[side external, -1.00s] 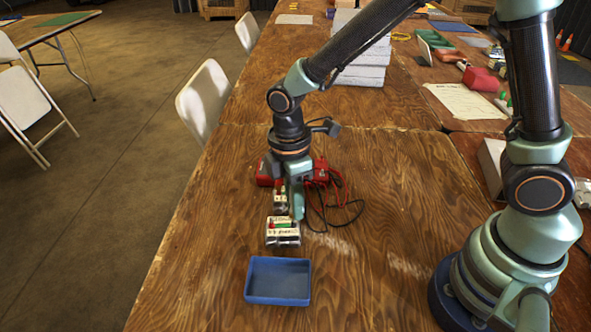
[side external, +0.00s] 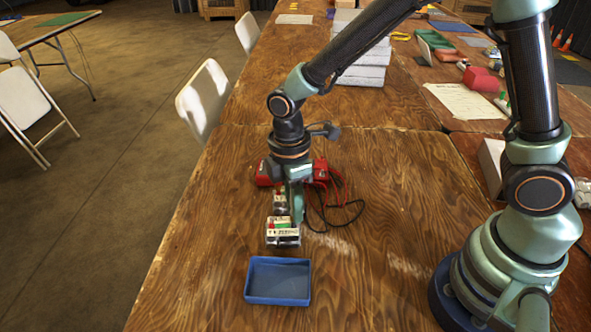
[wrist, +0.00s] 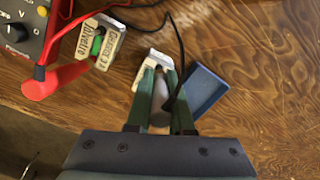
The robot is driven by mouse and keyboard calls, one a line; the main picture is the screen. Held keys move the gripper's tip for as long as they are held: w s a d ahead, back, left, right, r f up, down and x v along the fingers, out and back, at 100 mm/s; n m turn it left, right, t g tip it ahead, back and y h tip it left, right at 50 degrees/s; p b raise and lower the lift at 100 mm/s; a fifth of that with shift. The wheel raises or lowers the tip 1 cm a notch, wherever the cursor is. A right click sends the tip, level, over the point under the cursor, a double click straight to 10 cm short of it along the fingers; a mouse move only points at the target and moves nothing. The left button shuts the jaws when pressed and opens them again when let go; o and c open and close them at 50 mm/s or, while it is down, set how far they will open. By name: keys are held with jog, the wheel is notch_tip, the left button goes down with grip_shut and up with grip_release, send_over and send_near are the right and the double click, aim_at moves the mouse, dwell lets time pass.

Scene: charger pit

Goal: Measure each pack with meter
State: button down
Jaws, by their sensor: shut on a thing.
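The red meter (side external: 266,172) stands behind my gripper (side external: 297,218); its dial face (wrist: 20,32) shows at the upper left of the wrist view. One labelled pack (side external: 280,200) with a green part lies by the meter and also shows in the wrist view (wrist: 100,42). A second pack (side external: 282,236) lies nearer the blue tray; in the wrist view, its white top (wrist: 147,62) is partly hidden by my fingers. My gripper (wrist: 160,78) is shut on what looks like the black probe, its lead (wrist: 180,40) running into the fingers. Its tip is hidden at the second pack.
The empty blue tray (side external: 278,282) lies in front of the second pack. A red handle (wrist: 40,88) and red lead (wrist: 58,25) are beside the meter. Loose leads (side external: 345,215) lie right of my gripper. The wood table (side external: 385,260) is clear toward my base.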

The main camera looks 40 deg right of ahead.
jog(key=shift+f, duration=0.3)
dwell(0.5)
jog(key=shift+c, duration=2)
grip_release()
jog(key=shift+r, duration=0.1)
jog(key=shift+r, duration=3.7)
